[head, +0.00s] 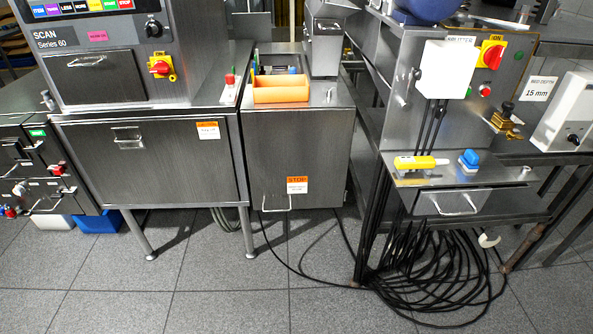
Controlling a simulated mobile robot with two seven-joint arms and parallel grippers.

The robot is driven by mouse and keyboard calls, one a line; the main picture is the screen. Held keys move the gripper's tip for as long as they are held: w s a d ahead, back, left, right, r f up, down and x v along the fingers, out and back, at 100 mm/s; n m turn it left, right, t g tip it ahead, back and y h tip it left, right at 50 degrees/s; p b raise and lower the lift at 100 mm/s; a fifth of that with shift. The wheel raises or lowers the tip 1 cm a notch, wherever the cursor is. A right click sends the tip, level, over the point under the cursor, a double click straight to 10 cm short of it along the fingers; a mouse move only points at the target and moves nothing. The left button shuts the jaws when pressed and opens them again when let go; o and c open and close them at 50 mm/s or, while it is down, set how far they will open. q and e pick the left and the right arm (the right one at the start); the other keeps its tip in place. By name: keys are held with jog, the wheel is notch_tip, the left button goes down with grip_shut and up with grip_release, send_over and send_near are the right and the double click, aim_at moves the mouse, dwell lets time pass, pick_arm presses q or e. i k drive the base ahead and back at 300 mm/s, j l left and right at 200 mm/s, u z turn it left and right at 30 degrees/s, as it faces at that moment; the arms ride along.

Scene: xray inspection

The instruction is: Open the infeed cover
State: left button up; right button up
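Which panel is the infeed cover I cannot tell; no label I can read names it. The inspection machine marked SCAN Series 60 (50,38) stands at the left. It has a shut front panel with a handle (98,77). Below is a wide shut steel panel (165,172) with a latch handle (127,138) and an orange-topped label. To its right is a steel cabinet (290,150) with a shut front, a STOP label (297,185) and a low wire handle (276,205). Neither of my grippers is in view.
An orange tray (281,90) sits on the cabinet top. At right, a steel bench (455,180) carries a yellow device (418,163), a blue button (468,160) and a shut drawer. Coiled black cables (435,275) lie on the floor. The grey floor in front is otherwise clear.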

aim_at(295, 158)
jog(key=i+j+z, duration=0.15)
jog(key=j, duration=0.35)
jog(key=i+j+z, duration=0.1)
jog(key=j, duration=0.4)
jog(key=i+j+z, duration=0.15)
jog(key=j, duration=0.35)
jog(key=i+j+z, duration=0.15)
jog(key=j, duration=0.4)
jog(key=i+j, duration=0.25)
jog(key=i+j+z, duration=0.1)
jog(key=j, duration=0.35)
jog(key=i, duration=0.15)
